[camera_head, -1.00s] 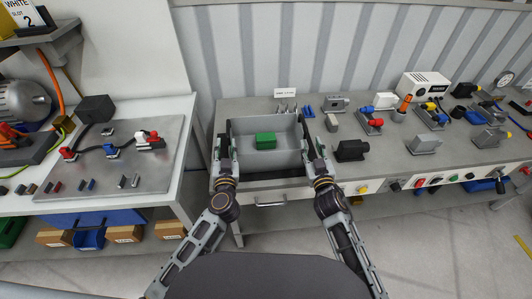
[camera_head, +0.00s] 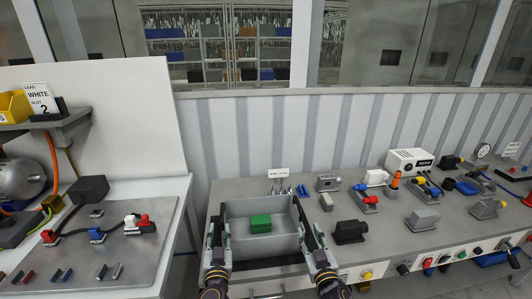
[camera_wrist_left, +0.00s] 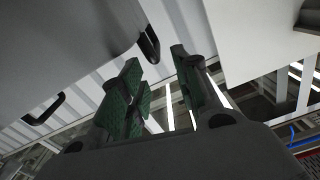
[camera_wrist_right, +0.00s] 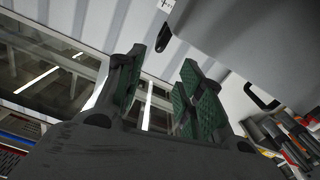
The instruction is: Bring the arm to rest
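A grey bin (camera_head: 231,208) stands on the workbench in the head view, with a green block (camera_head: 260,223) inside it. My left gripper (camera_head: 218,236) is at the bin's left side and my right gripper (camera_head: 312,236) at its right side. In the left wrist view the green-padded fingers of my left gripper (camera_wrist_left: 160,88) are apart with nothing between them. In the right wrist view the fingers of my right gripper (camera_wrist_right: 160,92) are also apart and empty. Whether either gripper touches the bin cannot be told. My forearms are mostly cut off at the lower edge.
The workbench (camera_head: 378,215) carries a black part (camera_head: 350,231), a grey block (camera_head: 422,219), a white device (camera_head: 408,161) and several connectors right of the bin. A left table holds a grey board (camera_head: 135,260) with connectors. A ribbed wall (camera_head: 290,125) stands behind.

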